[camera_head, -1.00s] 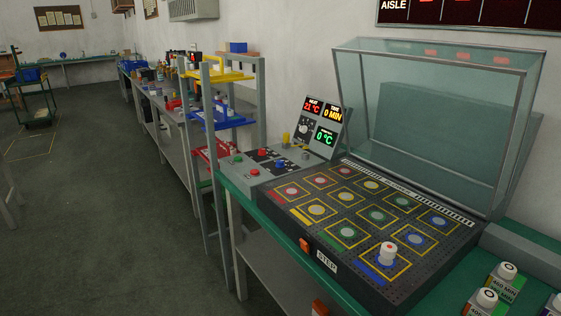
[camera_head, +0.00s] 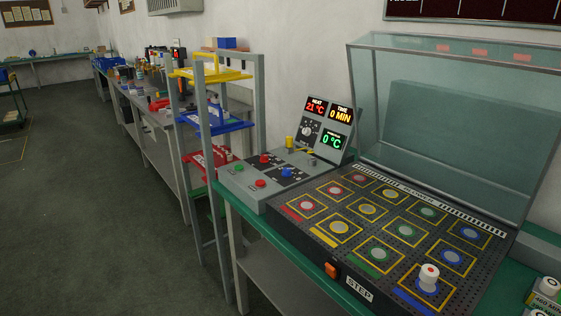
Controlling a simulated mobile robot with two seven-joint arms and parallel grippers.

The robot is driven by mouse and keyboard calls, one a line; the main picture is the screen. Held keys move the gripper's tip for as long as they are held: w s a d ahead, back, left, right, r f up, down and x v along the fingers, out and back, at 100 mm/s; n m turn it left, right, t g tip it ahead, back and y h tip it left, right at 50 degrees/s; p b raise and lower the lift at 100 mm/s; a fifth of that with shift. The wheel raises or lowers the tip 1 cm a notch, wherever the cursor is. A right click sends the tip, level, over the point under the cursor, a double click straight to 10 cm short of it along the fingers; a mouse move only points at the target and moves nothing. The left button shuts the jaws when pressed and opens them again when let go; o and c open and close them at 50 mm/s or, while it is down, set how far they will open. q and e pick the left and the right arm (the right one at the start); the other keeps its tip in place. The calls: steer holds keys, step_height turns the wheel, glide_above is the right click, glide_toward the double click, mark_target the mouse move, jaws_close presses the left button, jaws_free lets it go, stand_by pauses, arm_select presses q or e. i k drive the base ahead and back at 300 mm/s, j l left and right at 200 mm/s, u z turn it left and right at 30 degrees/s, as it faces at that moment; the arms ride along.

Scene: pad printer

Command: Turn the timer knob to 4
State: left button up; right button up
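The timer knob (camera_head: 308,129) is a small round dial with a ring of marks on the upright grey control panel, left of the displays. Its pointer setting is too small to read. The time display (camera_head: 340,115) reads 0 MIN, the heat display (camera_head: 316,105) reads 21 °C, and a green display (camera_head: 333,139) reads 0 °C. Neither of my grippers shows in the head view.
The grey control box (camera_head: 258,194) has red, green and blue buttons. The black perforated bed (camera_head: 318,239) has coloured squares, one white cylinder (camera_head: 428,277) and a raised clear lid (camera_head: 460,120). A shelf rack (camera_head: 207,150) stands left; the floor (camera_head: 90,220) is clear.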

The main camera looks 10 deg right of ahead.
mark_target(286, 172)
steer(key=i+j, duration=0.35)
steer(key=i+j+z, duration=0.15)
steer(key=i+j, duration=0.25)
steer(key=j, duration=0.15)
steer(key=i+j, duration=0.3)
steer(key=j, duration=0.2)
steer(key=i+z, duration=0.05)
